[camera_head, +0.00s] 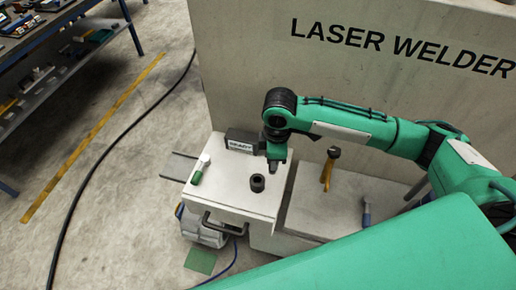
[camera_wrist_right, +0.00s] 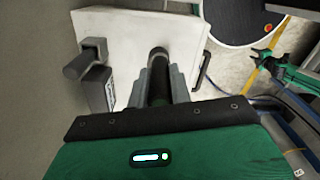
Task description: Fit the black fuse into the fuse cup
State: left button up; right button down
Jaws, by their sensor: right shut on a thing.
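My right gripper (camera_head: 276,157) hangs over the back right of the white worktop (camera_head: 225,196). In the right wrist view its fingers (camera_wrist_right: 158,90) are shut on a black cylinder, the black fuse (camera_wrist_right: 159,82), which points away from the wrist. A short dark cup with a hole in its top, which looks like the fuse cup (camera_head: 257,183), stands upright on the worktop, left of and nearer than the gripper in the head view. The gripper appears apart from the cup there. In the wrist view I cannot tell the cup from the fuse's far end.
A dark box with a label (camera_head: 243,141) stands at the worktop's back edge, close to the gripper. A green and white tool (camera_head: 200,169) lies at the left. Yellow-handled (camera_head: 326,177) and blue-handled (camera_head: 366,217) tools are at the right. The laser welder wall (camera_head: 350,85) rises behind.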

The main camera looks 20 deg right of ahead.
jog(key=n, duration=0.2)
jog(key=n+p, duration=0.1)
jog(key=n, duration=0.1)
jog(key=a+n+p, duration=0.1)
jog(key=shift+w+r+n, duration=0.25)
jog(key=shift+w+n, duration=0.1)
jog(key=shift+n, duration=0.05)
jog(key=shift+w+a+f+n+p, duration=0.2)
jog(key=shift+a+n+p, duration=0.65)
jog(key=shift+n, duration=2.15)
jog(key=shift+w+a+r+n+p, duration=0.1)
jog(key=shift+w+a+n+p, duration=0.2)
jog(key=shift+n+p, duration=1.95)
jog(key=shift+w+a+f+n+p, duration=0.1)
jog(key=shift+w+a+n+p, duration=0.3)
jog(key=shift+n, duration=3.35)
jog(key=shift+s, duration=0.1)
jog(key=shift+r, duration=0.1)
notch_tip(320, 180, down, 6)
jog(key=b, duration=0.2)
jog(key=shift+b, duration=0.3)
jog(key=shift+p, duration=0.8)
